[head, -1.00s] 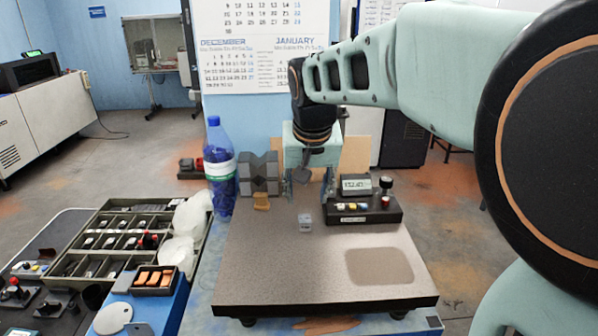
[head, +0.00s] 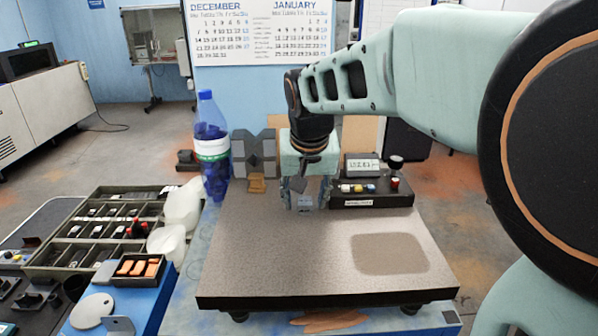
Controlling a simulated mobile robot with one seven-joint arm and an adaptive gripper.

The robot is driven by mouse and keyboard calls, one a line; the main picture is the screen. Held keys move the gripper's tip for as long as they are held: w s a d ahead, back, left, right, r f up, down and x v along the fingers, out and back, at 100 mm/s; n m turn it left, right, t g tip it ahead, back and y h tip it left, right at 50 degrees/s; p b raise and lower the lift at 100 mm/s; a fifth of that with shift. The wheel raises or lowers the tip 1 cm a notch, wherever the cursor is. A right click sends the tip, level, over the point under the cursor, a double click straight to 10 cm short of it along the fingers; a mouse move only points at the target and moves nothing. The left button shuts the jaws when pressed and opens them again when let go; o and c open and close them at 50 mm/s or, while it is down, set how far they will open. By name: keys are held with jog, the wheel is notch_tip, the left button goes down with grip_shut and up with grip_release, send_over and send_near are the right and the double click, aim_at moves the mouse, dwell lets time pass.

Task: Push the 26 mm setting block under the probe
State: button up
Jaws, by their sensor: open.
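A small grey block (head: 305,204), which looks like the setting block, sits on the speckled surface plate (head: 290,245) near its back. Its size marking is too small to read. My gripper (head: 306,203) points down with its two fingers spread, one on each side of the block in the picture. I cannot tell whether the fingers touch it. The gripper appears empty. I cannot make out the probe; it may be hidden behind my gripper and wrist.
A black control box (head: 372,195) with buttons and a display stands close to the right of my gripper. A grey V-shaped block (head: 254,157) and a blue bottle (head: 212,150) stand at the back left. The plate's front is clear, with a darker patch (head: 388,254) at right.

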grip_shut()
dwell(0.3)
